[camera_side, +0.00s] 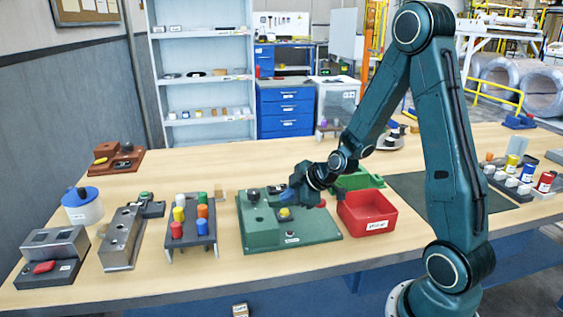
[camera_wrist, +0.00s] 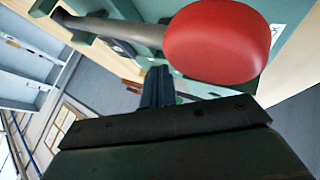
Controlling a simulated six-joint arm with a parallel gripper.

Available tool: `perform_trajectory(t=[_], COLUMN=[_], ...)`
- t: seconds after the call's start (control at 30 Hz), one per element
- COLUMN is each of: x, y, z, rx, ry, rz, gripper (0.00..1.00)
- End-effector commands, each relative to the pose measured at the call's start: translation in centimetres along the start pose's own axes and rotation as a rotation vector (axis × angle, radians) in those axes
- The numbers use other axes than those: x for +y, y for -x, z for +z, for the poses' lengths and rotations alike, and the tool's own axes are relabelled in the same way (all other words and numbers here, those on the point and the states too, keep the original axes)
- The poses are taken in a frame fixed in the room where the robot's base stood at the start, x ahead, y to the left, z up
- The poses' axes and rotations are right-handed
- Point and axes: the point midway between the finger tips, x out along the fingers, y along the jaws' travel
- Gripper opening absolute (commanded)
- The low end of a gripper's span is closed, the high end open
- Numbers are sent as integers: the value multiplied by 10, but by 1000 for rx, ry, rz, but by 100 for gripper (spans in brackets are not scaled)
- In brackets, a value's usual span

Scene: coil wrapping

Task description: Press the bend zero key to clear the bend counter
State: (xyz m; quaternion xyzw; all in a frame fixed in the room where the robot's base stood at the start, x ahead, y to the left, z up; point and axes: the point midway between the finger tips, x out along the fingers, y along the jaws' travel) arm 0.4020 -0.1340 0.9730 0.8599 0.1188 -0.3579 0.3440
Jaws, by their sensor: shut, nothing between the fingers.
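The label by that button is too small to read, so I cannot tell which part is the bend zero key. My gripper (camera_side: 287,195) is over the fixture, just above the yellow part; contact cannot be told. In the wrist view my gripper (camera_wrist: 158,88) is shut and empty, below a large red knob (camera_wrist: 218,42) on a metal rod (camera_wrist: 115,30).
A red bin (camera_side: 368,212) stands right of the fixture and a green tray (camera_side: 357,179) behind it. A rack of coloured pegs (camera_side: 191,232) stands to the left, then grey metal blocks (camera_side: 122,238). A dark mat (camera_side: 430,197) lies to the right.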

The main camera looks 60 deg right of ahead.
Motion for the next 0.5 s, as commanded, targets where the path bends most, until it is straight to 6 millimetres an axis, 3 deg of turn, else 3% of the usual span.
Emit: perform_trajectory(t=[0.5], x=[-6], y=[-8], z=[6], rx=[0], ry=[0], rz=[1], gripper=[0])
